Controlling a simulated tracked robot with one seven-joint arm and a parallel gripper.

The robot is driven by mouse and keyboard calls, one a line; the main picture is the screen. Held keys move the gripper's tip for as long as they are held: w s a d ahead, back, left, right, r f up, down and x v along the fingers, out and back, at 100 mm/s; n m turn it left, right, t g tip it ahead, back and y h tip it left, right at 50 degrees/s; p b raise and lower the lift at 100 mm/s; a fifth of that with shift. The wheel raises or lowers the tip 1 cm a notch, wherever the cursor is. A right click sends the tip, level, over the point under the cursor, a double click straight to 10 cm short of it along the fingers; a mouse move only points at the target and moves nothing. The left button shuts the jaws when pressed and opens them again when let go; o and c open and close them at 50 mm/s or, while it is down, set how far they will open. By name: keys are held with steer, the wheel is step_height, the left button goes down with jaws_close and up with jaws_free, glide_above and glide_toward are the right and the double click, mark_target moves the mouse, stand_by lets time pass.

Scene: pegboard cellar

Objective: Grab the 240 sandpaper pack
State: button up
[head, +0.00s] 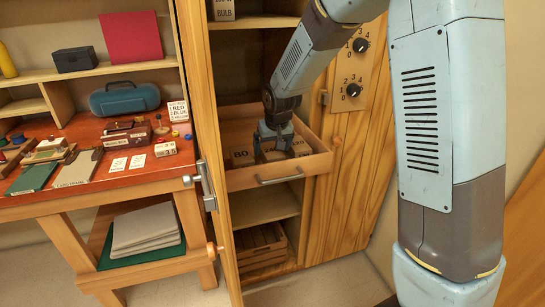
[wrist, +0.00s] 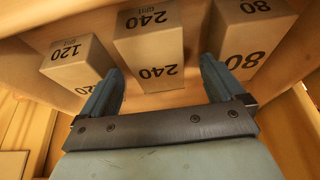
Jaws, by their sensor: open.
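The 240 sandpaper pack is a tan box (wrist: 150,48) in the middle of three boxes in the wrist view, with "240 GRIT" printed upside down. The box marked 120 (wrist: 78,68) stands to its left and the box marked 80 (wrist: 250,38) to its right. My gripper (wrist: 162,75) is open, its two blue fingers pointing toward the 240 pack, one near each side of it. I cannot tell whether they touch it. In the head view my gripper (head: 275,148) is down inside the open drawer (head: 300,168), and it hides much of the 240 pack.
The drawer's walls and front surround the packs closely. The cabinet door (head: 208,160) stands open at left, beside a red workbench (head: 130,150) with many small items. A slatted crate (head: 262,245) sits on the lower shelf. Dials (head: 353,90) are on the panel at right.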

mark_target(272, 150)
steer(key=shift+d+x, duration=0.2)
steer(key=shift+x, duration=1.85)
steer(key=c, duration=1.1)
steer(key=shift+c, duration=0.2)
